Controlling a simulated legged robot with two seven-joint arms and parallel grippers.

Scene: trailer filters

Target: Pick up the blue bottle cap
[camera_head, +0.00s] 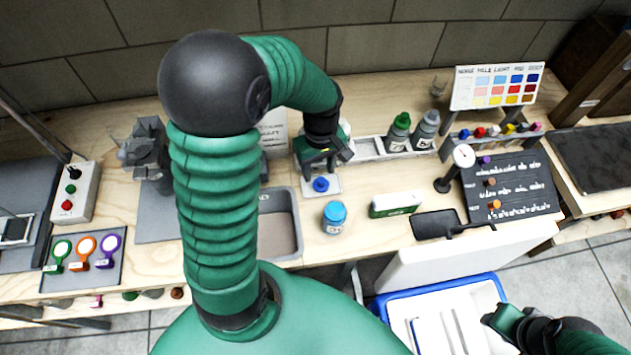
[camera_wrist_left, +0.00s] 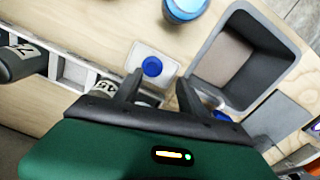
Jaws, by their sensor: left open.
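The blue bottle cap (camera_head: 321,184) lies on a small white pad (camera_head: 332,189) on the wooden bench. It also shows in the left wrist view (camera_wrist_left: 152,66), on the pale square pad. My left gripper (camera_head: 326,165) is just behind the cap in the head view, above the bench. In the left wrist view its two fingers (camera_wrist_left: 160,86) are spread apart with nothing between them, and the cap lies just beyond the fingertips. My right gripper (camera_head: 503,320) is at the lower right, over the blue-rimmed bin; its jaws are not clear.
A blue-lidded jar (camera_head: 334,218) stands in front of the cap. A grey open bin (camera_head: 294,222) is to the left. A green-and-white box (camera_head: 396,205) and a black tray (camera_head: 436,224) are to the right. Bottles (camera_head: 398,132) stand behind. A blue-rimmed bin (camera_head: 380,303) is below the bench.

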